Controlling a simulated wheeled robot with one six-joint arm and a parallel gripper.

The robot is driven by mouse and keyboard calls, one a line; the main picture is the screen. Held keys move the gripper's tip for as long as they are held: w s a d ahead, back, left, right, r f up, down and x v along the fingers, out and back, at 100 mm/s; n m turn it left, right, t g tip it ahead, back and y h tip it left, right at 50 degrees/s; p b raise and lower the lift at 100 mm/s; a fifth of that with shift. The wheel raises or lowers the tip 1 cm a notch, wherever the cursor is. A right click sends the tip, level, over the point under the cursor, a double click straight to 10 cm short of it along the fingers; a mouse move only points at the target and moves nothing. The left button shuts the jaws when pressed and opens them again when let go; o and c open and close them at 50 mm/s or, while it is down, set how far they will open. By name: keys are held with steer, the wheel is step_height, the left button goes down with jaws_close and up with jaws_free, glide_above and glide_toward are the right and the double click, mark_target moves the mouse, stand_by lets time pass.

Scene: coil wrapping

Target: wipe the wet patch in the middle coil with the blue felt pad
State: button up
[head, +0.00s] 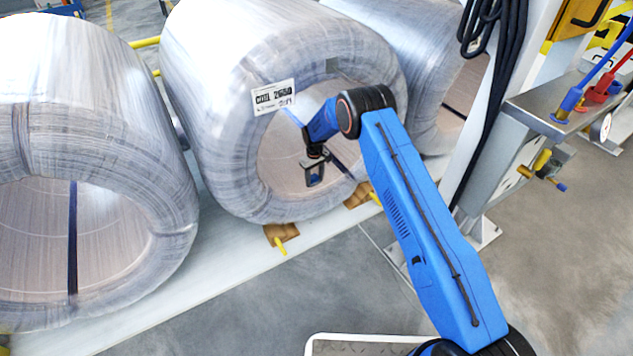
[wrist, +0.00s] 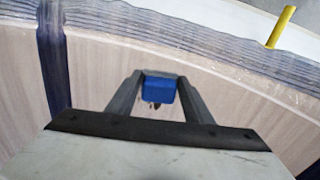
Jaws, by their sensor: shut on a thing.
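The middle coil (head: 237,160) is a large, film-wrapped ring with its opening facing me. My gripper (head: 314,172) is in front of or inside that opening; the head view does not settle how deep. In the wrist view, my gripper (wrist: 158,82) is shut on the blue felt pad (wrist: 158,89), which sits between the fingertips. The pad appears against the coil's pale inner wall; I cannot tell if they touch. A small dark spot shows just below the pad, too small to identify. I cannot make out a wet patch in either view.
A dark strap (wrist: 53,60) crosses the wrapped rim left of my gripper. A white label (head: 273,97) is on the middle coil's face. Brown chocks (head: 282,233) with yellow handles support it. The left coil (head: 95,120) stands close by. A steel bench (head: 545,112) with tools is right.

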mark_target(320, 189)
steer(key=shift+w+a+r, duration=0.1)
steer(key=shift+w+a, duration=0.5)
steer(key=shift+w, duration=0.3)
steer(key=shift+w+a, duration=0.6)
steer(key=shift+w, duration=0.25)
steer(key=shift+w+a, duration=0.55)
steer(key=shift+w, duration=0.25)
steer(key=shift+w+a, duration=0.55)
steer(key=shift+w, duration=0.25)
steer(key=shift+w+d, duration=0.15)
steer(key=shift+d, duration=0.25)
steer(key=shift+s+d+f, duration=0.1)
steer(key=shift+s+d, duration=0.55)
steer(key=shift+s, duration=0.35)
steer(key=shift+s+d+f, duration=0.1)
steer(key=shift+s+d, duration=0.5)
steer(key=shift+s, duration=0.35)
steer(key=shift+s+d+r, duration=0.1)
steer(key=shift+s+d, duration=0.55)
steer(key=shift+s, duration=0.35)
steer(key=shift+s+d+r, duration=0.1)
steer(key=shift+s+d, duration=0.6)
steer(key=shift+s, duration=0.25)
steer(key=shift+s+d, duration=0.65)
steer(key=shift+s, duration=0.35)
steer(key=shift+f, duration=0.1)
